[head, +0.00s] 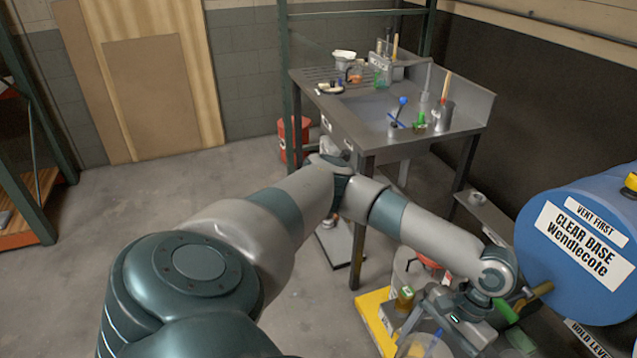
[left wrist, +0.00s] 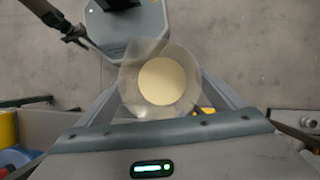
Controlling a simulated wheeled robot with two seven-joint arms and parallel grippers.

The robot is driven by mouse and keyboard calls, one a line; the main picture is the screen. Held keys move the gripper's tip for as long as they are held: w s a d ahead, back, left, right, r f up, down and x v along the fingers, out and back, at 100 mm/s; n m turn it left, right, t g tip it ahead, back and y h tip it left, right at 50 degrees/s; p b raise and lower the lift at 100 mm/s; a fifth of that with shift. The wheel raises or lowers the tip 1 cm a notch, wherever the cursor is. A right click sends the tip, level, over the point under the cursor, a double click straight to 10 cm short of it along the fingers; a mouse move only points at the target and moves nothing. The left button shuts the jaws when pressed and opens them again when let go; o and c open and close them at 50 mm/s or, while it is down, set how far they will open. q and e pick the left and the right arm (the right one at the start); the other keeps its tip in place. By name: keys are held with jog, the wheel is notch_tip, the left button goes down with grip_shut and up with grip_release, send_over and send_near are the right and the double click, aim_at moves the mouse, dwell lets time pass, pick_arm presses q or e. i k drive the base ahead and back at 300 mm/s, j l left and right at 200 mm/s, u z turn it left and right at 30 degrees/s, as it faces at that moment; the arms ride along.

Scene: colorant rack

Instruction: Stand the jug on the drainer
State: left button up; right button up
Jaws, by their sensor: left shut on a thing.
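My left gripper (head: 462,312) is low at the right in the head view, beside the blue drum. In the left wrist view it is shut on the jug (left wrist: 132,84), a translucent round vessel seen from above with a cream disc inside. In the head view a pale translucent rim (head: 425,346) shows below the gripper, cut by the frame's bottom edge. The drainer (head: 322,76) is the ribbed back-left part of the metal bench top, away from the gripper. A dark arm end, seemingly my right gripper (left wrist: 78,36), shows at the wrist view's upper left, its jaws unclear.
The metal bench (head: 357,118) carries a ribbed tin, bottles and a blue-headed tool. A white bowl (head: 344,56) and small dark-and-white items (head: 330,88) occupy parts of the drainer. Floor at left is clear.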

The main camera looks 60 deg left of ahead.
aim_at(321, 82)
jog(key=i+j+u, duration=0.1)
jog(key=j, duration=0.45)
jog(key=i+j+u, duration=0.15)
jog(key=j, duration=0.4)
jog(key=i+j+u, duration=0.1)
jog(key=i+j, duration=0.15)
jog(key=j, duration=0.3)
jog(key=i+j+u, duration=0.1)
jog(key=j, duration=0.4)
jog(key=i+j+u, duration=0.1)
jog(key=i+j, duration=0.2)
jog(key=j, duration=0.2)
jog(key=i+j+u, duration=0.15)
jog(key=j, duration=0.3)
jog(key=i+j+u, duration=0.1)
jog(key=i+j, duration=0.25)
jog(key=i+j+u, duration=0.1)
jog(key=i+j, duration=0.2)
jog(key=j, duration=0.2)
